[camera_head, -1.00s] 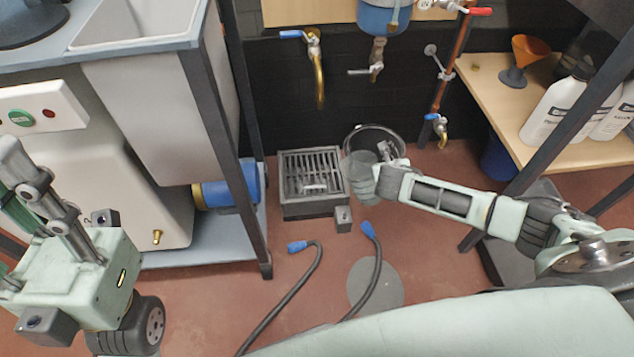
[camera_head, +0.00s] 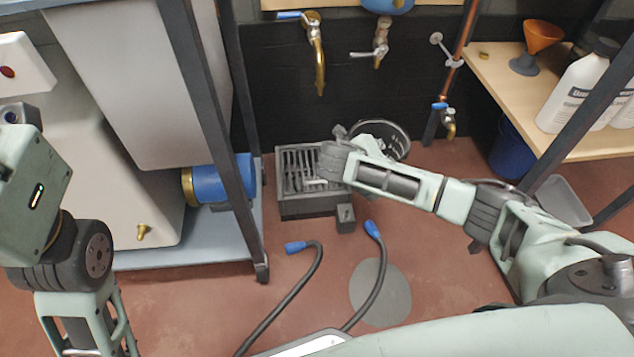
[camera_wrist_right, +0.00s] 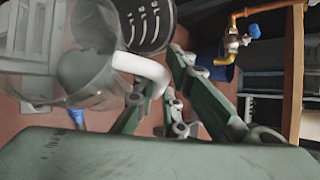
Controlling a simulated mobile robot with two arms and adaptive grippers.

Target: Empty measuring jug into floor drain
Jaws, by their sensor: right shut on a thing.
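The measuring jug (camera_wrist_right: 80,50) is clear and shows large at the left of the right wrist view, with a pale handle (camera_wrist_right: 145,68). My right gripper (camera_wrist_right: 158,88) is shut on this handle. In the head view the right gripper (camera_head: 342,147) is at the right edge of the floor drain, and the jug is hidden or too faint to make out. The floor drain (camera_head: 309,205) is a grey box with a slatted grate against the dark wall. The jug's contents and exact tilt cannot be told. My left gripper is out of view; only left arm links show.
A black bucket (camera_head: 398,139) stands just right of the drain, partly behind my right wrist. Two hoses with blue ends (camera_head: 295,247) lie on the floor in front. Brass taps (camera_head: 319,60) hang above. A dark table leg (camera_head: 215,125) stands left of the drain.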

